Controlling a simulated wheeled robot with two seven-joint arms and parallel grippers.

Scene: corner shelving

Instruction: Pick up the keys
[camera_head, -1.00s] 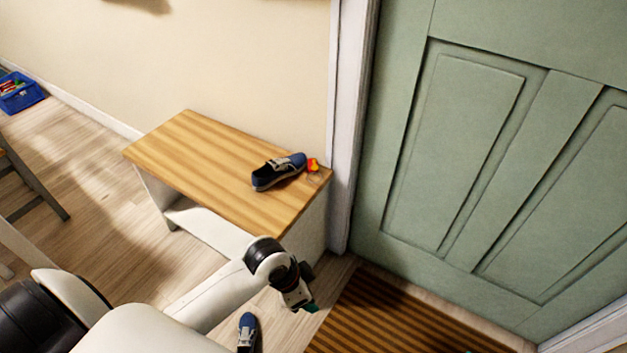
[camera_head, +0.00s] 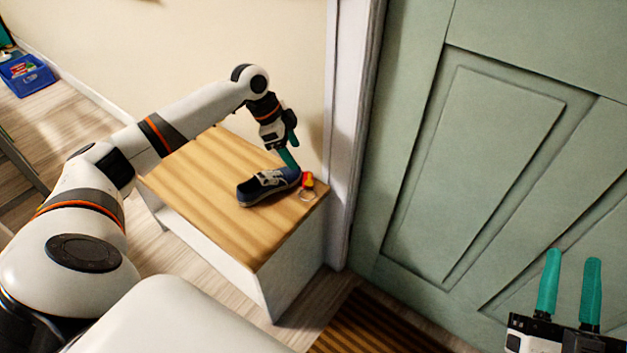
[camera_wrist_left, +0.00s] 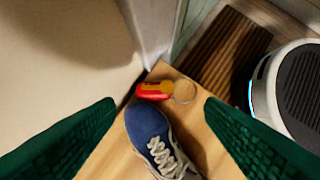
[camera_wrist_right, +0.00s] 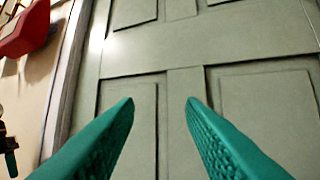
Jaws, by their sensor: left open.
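The keys (camera_head: 307,183), a red and yellow fob with a metal ring, lie on the wooden bench top near its right corner. The left wrist view shows the fob (camera_wrist_left: 155,90) and ring (camera_wrist_left: 185,91) between and beyond the fingertips. A blue shoe (camera_head: 268,186) lies just left of the keys; it also shows in the left wrist view (camera_wrist_left: 152,135). My left gripper (camera_head: 287,158) is open and empty above the shoe's end near the keys. My right gripper (camera_head: 569,262) is open and empty in front of the door; its fingers also show in the right wrist view (camera_wrist_right: 160,100).
The bench (camera_head: 215,170) stands against the wall and white door frame (camera_head: 350,130). The green door (camera_head: 480,140) is on the right, with a striped mat (camera_head: 375,325) before it. A blue bin (camera_head: 27,75) is at the far left.

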